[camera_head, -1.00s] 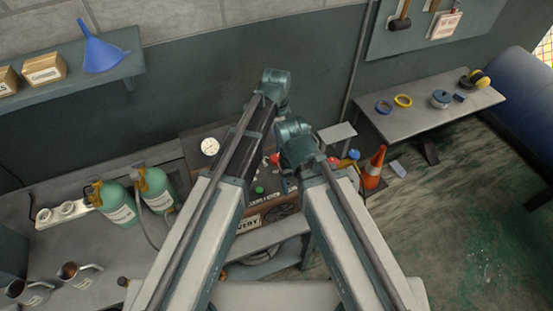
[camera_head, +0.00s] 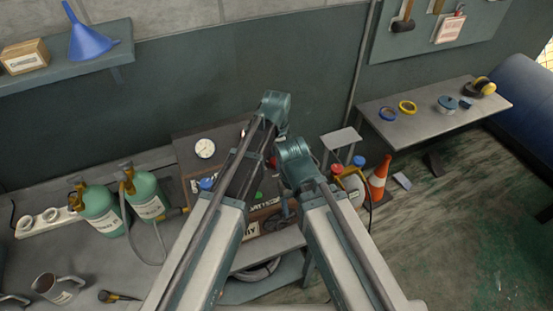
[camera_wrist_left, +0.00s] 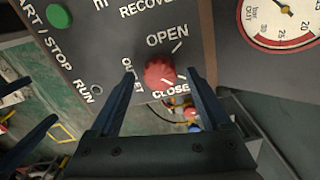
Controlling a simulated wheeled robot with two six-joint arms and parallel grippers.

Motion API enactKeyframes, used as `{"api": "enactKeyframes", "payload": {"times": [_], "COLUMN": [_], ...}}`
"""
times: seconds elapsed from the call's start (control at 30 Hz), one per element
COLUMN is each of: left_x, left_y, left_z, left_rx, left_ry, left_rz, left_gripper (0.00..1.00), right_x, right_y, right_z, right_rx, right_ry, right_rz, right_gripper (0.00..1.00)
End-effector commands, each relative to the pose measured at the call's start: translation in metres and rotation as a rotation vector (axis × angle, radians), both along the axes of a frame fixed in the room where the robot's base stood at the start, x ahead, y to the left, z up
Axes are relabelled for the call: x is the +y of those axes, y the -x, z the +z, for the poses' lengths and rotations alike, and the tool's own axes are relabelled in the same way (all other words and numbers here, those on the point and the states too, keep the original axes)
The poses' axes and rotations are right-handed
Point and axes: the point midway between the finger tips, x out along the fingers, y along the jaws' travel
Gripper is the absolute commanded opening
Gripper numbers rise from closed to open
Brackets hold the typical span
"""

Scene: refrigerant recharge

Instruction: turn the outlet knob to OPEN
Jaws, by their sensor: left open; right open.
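The outlet knob (camera_wrist_left: 159,73) is red and round, on the dark machine panel (camera_wrist_left: 110,60) between the words OPEN and CLOSE. A white mark at its lower right lies near CLOSE. My left gripper (camera_wrist_left: 160,82) is open, with one finger on each side of the knob in the left wrist view. I see gaps and cannot tell any contact. In the head view my left gripper (camera_head: 272,140) is over the machine (camera_head: 190,152), and its fingers are mostly hidden.
A green START/STOP button (camera_wrist_left: 59,16) and a pressure gauge (camera_wrist_left: 277,20) flank the knob. Green cylinders (camera_head: 148,195) with hoses stand on the left bench.

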Motion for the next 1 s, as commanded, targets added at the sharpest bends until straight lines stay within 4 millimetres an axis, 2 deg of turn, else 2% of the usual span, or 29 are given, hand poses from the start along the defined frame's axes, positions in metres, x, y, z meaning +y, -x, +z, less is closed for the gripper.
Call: {"api": "enactKeyframes", "payload": {"times": [0.07, 0.5, 0.77, 1.0], "left_x": [0.0000, 0.0000, 0.0000, 0.0001], "left_y": [0.0000, -0.0001, -0.0001, -0.0003], "left_z": [0.0003, 0.0002, 0.0002, 0.0002], "left_rx": [0.000, 0.000, 0.000, 0.000], "left_ry": [0.000, 0.000, 0.000, 0.000], "left_rz": [0.000, 0.000, 0.028, 0.161], "left_gripper": [0.78, 0.00, 0.00, 0.00], "right_x": [0.0000, 0.0000, 0.0000, 0.0000], "right_y": [0.0000, 0.0000, 0.0000, 0.0000], "right_z": [0.0003, 0.0002, 0.0002, 0.0002], "right_rx": [0.000, 0.000, 0.000, 0.000], "right_ry": [0.000, 0.000, 0.000, 0.000], "right_rz": [0.000, 0.000, 0.000, 0.000], "right_gripper": [0.72, 0.72, 0.72, 0.72]}}
